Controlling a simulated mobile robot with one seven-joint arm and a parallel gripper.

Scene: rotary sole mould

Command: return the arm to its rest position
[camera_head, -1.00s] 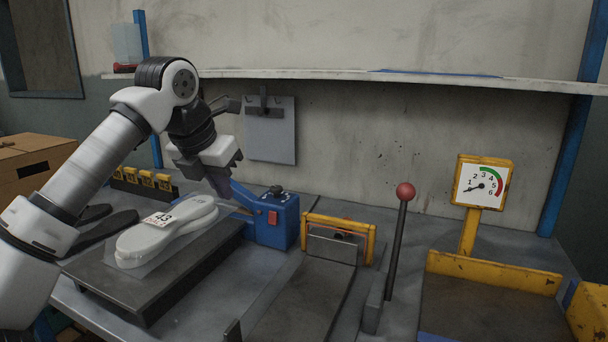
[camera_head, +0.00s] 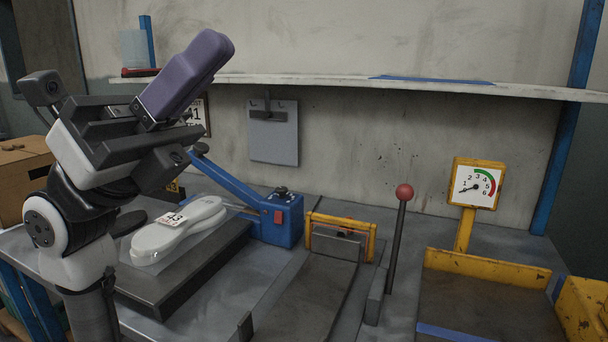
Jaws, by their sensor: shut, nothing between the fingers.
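My gripper (camera_head: 208,50) is in the left part of the head view, raised above the bench and pointing up and to the right. Its purple-grey fingers are together with nothing between them. My arm is folded at the left, with the white and black wrist close to the camera. The gripper is apart from everything on the bench. My arm hides part of the bench's left side and what stands there.
White soles (camera_head: 178,230) with a number tag lie on a dark slab (camera_head: 210,265). Behind stands a blue lever device (camera_head: 275,220). To the right are a yellow-framed mould (camera_head: 340,238), a red-knobbed lever (camera_head: 404,192), a gauge (camera_head: 476,185) and a yellow-edged tray (camera_head: 487,267). A shelf (camera_head: 330,86) runs along the wall.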

